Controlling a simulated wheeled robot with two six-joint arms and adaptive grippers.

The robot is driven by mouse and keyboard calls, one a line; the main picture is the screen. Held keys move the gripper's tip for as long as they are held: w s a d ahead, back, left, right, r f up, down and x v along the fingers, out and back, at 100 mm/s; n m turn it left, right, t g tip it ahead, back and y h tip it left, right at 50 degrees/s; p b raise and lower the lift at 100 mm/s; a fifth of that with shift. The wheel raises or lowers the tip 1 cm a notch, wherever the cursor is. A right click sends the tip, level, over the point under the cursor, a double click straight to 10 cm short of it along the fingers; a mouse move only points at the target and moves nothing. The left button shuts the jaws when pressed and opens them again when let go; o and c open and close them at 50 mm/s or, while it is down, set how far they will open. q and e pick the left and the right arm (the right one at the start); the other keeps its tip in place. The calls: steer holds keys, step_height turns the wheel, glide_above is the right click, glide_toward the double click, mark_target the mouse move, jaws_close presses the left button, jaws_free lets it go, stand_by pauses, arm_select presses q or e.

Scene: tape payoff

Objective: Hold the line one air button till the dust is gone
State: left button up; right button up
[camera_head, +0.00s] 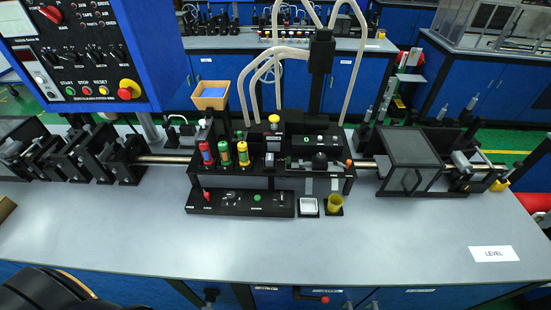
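A black tape machine (300,178) stands mid-table. A low black button box (240,203) at its front left carries a red control (207,195), a dark knob (231,197) and a small green button (257,198). Their labels are too small to read, so I cannot tell which control is the line one air button. Red, green and yellow cylinders (224,153) stand above the box. A yellow-topped part (274,119) sits behind them. I cannot make out any dust. Neither of my grippers shows in the head view.
A blue control panel (95,50) with a yellow-and-red emergency stop (129,89) overhangs the back left. Pale hoses (348,60) rise behind the machine. A white tray (309,206) and yellow cup (335,202) stand in front. The grey table's (250,248) front is mostly clear, with a LEVEL card (494,254).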

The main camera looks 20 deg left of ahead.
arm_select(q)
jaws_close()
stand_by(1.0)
